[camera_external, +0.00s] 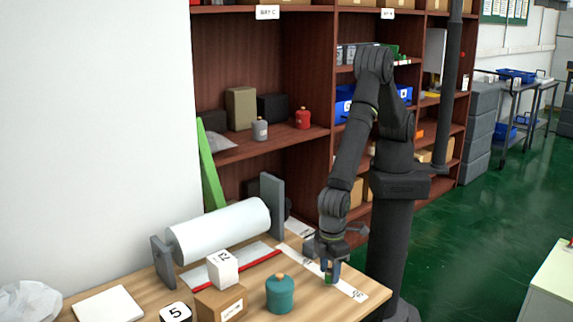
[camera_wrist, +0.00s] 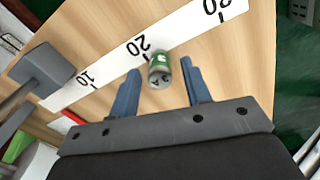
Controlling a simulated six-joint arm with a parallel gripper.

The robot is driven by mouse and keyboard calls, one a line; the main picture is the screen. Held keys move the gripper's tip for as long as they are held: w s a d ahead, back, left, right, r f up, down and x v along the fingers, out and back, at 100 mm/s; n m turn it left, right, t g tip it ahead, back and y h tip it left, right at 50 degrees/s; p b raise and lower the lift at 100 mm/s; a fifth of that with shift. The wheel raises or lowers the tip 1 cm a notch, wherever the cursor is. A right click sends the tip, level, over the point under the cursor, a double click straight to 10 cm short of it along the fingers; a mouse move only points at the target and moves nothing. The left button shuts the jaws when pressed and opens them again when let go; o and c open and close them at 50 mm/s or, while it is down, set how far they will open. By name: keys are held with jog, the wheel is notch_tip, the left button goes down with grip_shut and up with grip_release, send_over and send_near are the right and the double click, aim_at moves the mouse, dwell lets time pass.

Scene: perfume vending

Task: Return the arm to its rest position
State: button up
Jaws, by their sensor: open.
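My gripper (camera_external: 329,268) points down over the right part of the wooden table (camera_external: 350,306). In the wrist view my gripper (camera_wrist: 162,80) has its two blue fingers spread wide apart. A small green and grey can-like bottle (camera_wrist: 159,68) stands between the fingertips, with a gap on each side. It stands by a white ruler strip (camera_wrist: 110,66) with printed numbers. In the external view the green bottle (camera_external: 328,277) is mostly hidden by the fingers. My arm reaches down from its dark column at the right of the table.
A paper roll on a holder (camera_external: 220,231), a white cube (camera_external: 222,268), a cardboard box (camera_external: 221,303) and a teal jar (camera_external: 280,293) stand left of my gripper. Wooden shelves (camera_external: 265,60) rise behind the arm. Open green floor (camera_external: 480,240) lies to the right.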

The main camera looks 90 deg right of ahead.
jog(key=shift+r, duration=0.5)
jog(key=shift+f, duration=0.1)
